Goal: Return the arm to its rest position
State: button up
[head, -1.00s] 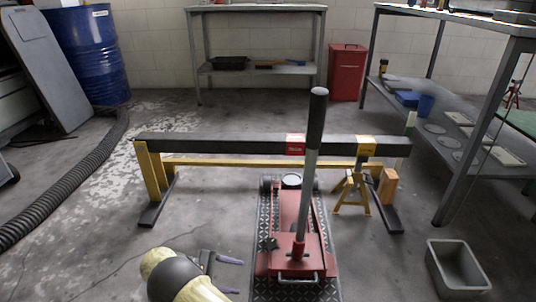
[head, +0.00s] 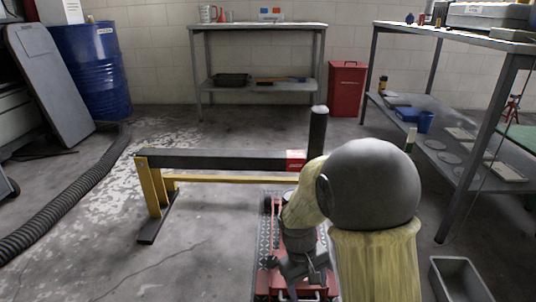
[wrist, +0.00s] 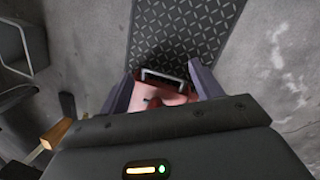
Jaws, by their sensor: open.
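My arm (head: 375,235) rises large in the foreground of the head view and bends over the red floor jack (head: 272,262). My gripper (wrist: 160,88) is open in the wrist view, its two purple-grey fingers spread apart. The jack's red end and its metal loop (wrist: 165,77) show between and beyond the fingers; I cannot tell whether they touch. Nothing is seen held. In the head view my arm hides much of the jack, and the fingertips are not clear. The jack's upright black handle (head: 318,135) stands beyond the arm.
A dark beam (head: 220,160) on yellow legs crosses behind the jack. A grey bin (head: 460,279) sits on the floor at right, near a metal shelf table (head: 466,152). A ribbed hose (head: 60,200) lies at left. The floor at left centre is bare.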

jog(key=s+d+r+m+t+y, duration=0.2)
jog(key=s+d+r+m+t, duration=0.3)
jog(key=s, duration=0.3)
notch_tip(320, 180, up, 69)
jog(key=g+p, duration=0.1)
jog(key=p, duration=6.8)
jog(key=shift+d+p, duration=0.35)
